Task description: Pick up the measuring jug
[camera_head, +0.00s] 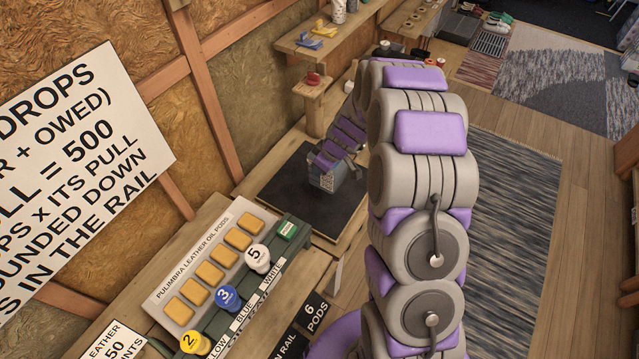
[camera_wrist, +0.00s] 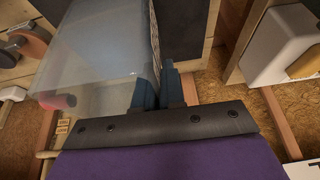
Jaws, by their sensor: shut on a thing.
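The measuring jug (camera_head: 325,182) is a small translucent bluish vessel with a black-and-white patterned label. In the head view it is over the dark square mat (camera_head: 283,201), partly covered by my gripper (camera_head: 338,163). I cannot tell whether it rests on the mat or hangs just above it. In the wrist view the clear jug (camera_wrist: 95,55) fills the upper left. My gripper (camera_wrist: 159,85) is shut on the jug's wall at its labelled side. The jug's handle cannot be made out.
A rack with yellow pods (camera_head: 210,273) and numbered knobs (camera_head: 227,297) stands on the bench at lower left. A shelf (camera_head: 325,38) with small items and a post with a red object (camera_head: 312,79) are behind. A large sign (camera_head: 80,170) leans at left.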

